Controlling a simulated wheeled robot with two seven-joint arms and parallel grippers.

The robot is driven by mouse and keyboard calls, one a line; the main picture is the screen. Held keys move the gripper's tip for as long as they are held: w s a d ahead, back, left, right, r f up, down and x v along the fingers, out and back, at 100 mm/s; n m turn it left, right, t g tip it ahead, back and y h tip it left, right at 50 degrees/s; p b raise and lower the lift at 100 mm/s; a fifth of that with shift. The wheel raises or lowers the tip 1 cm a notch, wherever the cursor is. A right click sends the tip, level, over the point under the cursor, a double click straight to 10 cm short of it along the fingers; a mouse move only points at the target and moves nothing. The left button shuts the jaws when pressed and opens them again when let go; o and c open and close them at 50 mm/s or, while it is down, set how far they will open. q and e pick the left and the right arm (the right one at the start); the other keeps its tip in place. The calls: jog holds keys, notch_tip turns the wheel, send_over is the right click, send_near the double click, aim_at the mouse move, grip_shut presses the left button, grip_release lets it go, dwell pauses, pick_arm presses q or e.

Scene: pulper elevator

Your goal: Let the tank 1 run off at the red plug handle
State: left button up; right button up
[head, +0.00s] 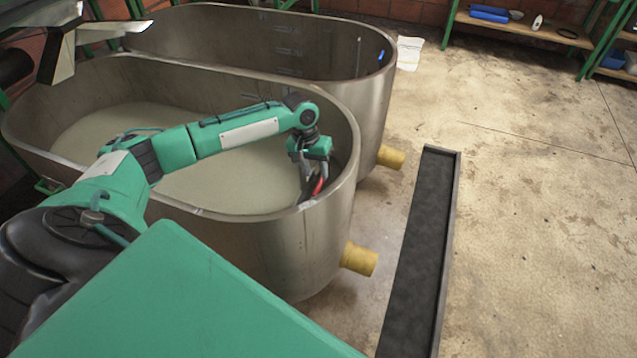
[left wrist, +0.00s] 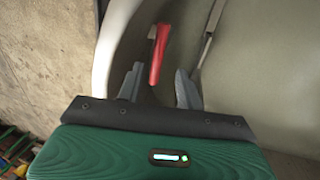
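The near steel tank (head: 250,245) holds pale, cloudy liquid (head: 190,165). I cannot read which tank is tank 1. A red plug handle (head: 318,186) shows inside this tank's right end, close to the wall. It also shows in the left wrist view (left wrist: 159,54). My left gripper (head: 312,184) reaches down over it. In the left wrist view my left gripper (left wrist: 160,80) has its fingers apart, with the handle's lower end between or just beyond them. I cannot tell whether they touch it. A yellow outlet stub (head: 358,258) sticks out below.
A second steel tank (head: 345,85) stands behind, with its own yellow stub (head: 391,157). A dark floor channel (head: 420,250) runs in front of the stubs. A thin metal rod (left wrist: 209,38) stands near the handle. The concrete floor at right (head: 540,230) is clear.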

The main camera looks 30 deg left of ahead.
aim_at(320, 182)
pick_arm(q)
jog(key=f, duration=0.3)
jog(key=d+f, duration=0.1)
jog(key=f, duration=0.1)
jog(key=shift+w+d+f, duration=0.1)
jog(key=shift+w+f, duration=0.05)
jog(key=shift+f, duration=0.25)
grip_shut()
